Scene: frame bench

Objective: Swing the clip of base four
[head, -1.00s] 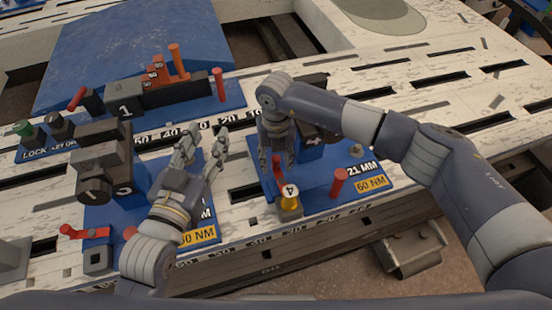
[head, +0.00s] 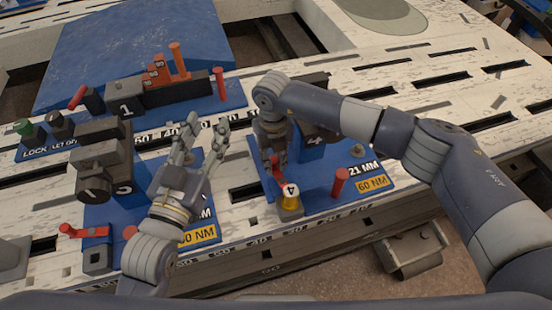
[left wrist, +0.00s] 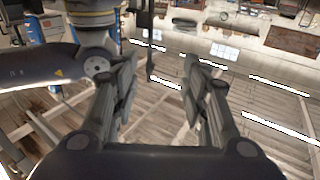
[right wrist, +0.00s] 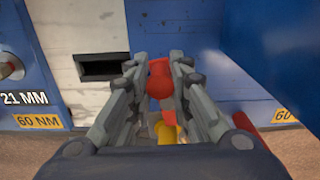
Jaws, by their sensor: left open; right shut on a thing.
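Base four is a blue plate (head: 318,200) with a block marked 4 (head: 313,141) and labels reading 21 MM and 60 NM. My right gripper (head: 274,160) is over its left part, pointing down. It is shut on the red clip (right wrist: 159,80), which shows between the fingers in the right wrist view. A yellow knob marked 4 (head: 290,196) stands just in front of the gripper. My left gripper (head: 204,133) is open and empty, raised in front of base three (head: 128,215).
A red pin (head: 339,183) stands at base four's right front. Base one (head: 235,97) with orange and red pegs lies behind, and the block marked 3 (head: 123,185) stands left of my left gripper. The slotted white bench (head: 430,90) is clear to the right.

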